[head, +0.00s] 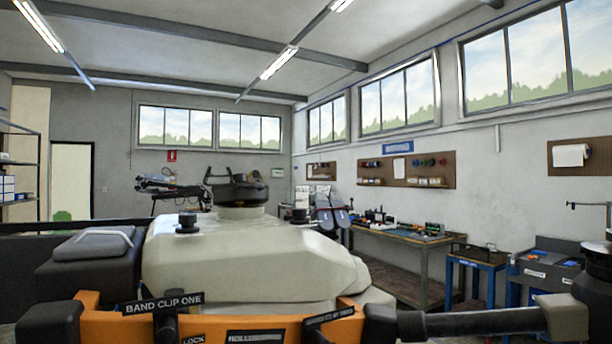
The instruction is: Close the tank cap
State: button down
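The spray drone stands close in front of me, with a large off-white tank (250,262) in its middle. A wide black cap (240,193) sits over the pale filler neck (240,212) on top of the tank. Dark shapes show just above the cap, and I cannot tell whether they belong to it or to the background. From here I cannot tell whether the cap is fully seated. A smaller black fitting (187,223) stands on the tank to the left of the cap. My gripper is not in view.
An orange frame (240,328) with black labelled clips crosses in front of the tank. A dark drone arm (470,323) reaches right. A black box with a grey pad (92,244) is at left. Workbenches (400,236) stand along the right wall. Space above the tank looks free.

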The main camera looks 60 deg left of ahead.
aim_at(256, 193)
jog(key=u, duration=0.2)
jog(key=i, duration=0.5)
jog(key=u, duration=1.8)
